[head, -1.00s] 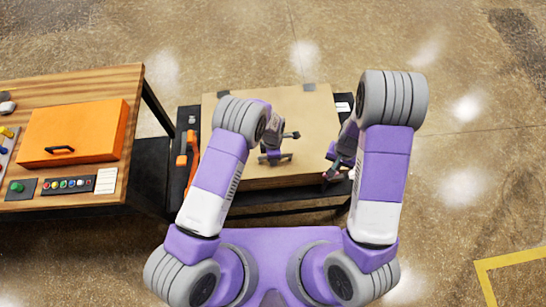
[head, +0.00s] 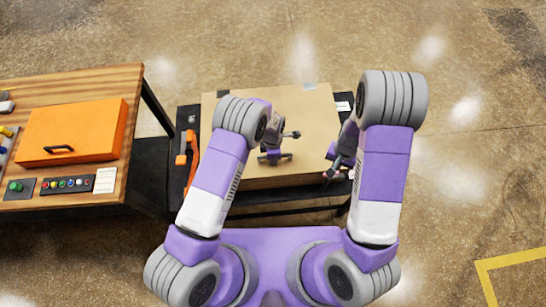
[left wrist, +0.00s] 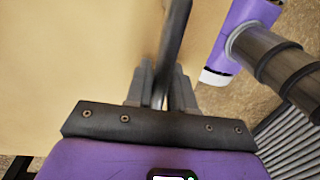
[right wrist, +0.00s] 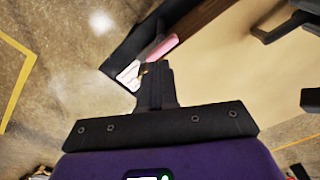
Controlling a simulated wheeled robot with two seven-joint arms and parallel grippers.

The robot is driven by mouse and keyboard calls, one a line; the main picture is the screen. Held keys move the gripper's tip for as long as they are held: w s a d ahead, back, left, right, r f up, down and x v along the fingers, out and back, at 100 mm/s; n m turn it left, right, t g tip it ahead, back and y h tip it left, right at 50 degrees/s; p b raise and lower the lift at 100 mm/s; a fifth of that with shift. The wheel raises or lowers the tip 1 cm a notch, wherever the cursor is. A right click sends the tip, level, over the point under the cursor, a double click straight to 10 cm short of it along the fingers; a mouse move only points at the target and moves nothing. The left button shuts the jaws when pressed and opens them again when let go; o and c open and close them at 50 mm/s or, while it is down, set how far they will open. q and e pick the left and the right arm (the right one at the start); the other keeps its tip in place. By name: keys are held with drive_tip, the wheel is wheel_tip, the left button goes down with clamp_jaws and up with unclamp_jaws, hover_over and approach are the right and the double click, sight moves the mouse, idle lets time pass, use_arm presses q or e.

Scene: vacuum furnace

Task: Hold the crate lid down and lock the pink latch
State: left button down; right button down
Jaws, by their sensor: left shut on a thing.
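The crate's tan lid (head: 310,115) lies flat on the crate in the middle of the head view. My left gripper (head: 274,157) is over the lid. In the left wrist view its fingers (left wrist: 163,88) are shut on a dark bar handle (left wrist: 176,35) above the lid. My right gripper (head: 334,172) is at the crate's front right edge. In the right wrist view its fingers (right wrist: 155,85) look shut, with tips close to the pink latch (right wrist: 161,48) at the lid's edge. I cannot tell whether they touch it. The fingers partly cover the latch area.
An orange handle-like part (head: 190,160) stands at the crate's left side. A wooden table (head: 95,82) with an orange box (head: 75,130) and coloured buttons (head: 67,185) is on the left. The floor right of the crate is clear.

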drive_tip(key=c, duration=1.1)
unclamp_jaws()
drive_tip(key=shift+c, duration=0.2)
drive_tip(key=shift+f+m+y, duration=0.1)
drive_tip(key=shift+m+y, duration=0.3)
drive_tip(key=shift+m, duration=0.4)
drive_tip(key=m, duration=0.1)
drive_tip(key=m+y, duration=0.1)
drive_tip(key=m, duration=0.1)
drive_tip(key=shift+d+r, duration=0.2)
drive_tip(key=shift+r, duration=0.05)
drive_tip(key=shift+d+r+m+g+y, duration=0.3)
drive_tip(key=shift+m+y, duration=0.2)
drive_tip(key=shift+m, duration=0.2)
drive_tip(key=d+r+m+y, duration=0.2)
drive_tip(key=d+r+m, duration=0.15)
drive_tip(key=m, duration=0.25)
drive_tip(key=x, duration=0.7)
drive_tip(key=d+x, duration=0.1)
drive_tip(key=x, duration=0.3)
drive_tip(key=shift+w+a+f, duration=0.2)
drive_tip(key=shift+w+f, duration=0.2)
drive_tip(key=shift+f, duration=0.15)
drive_tip(key=shift+s, duration=0.1)
clamp_jaws()
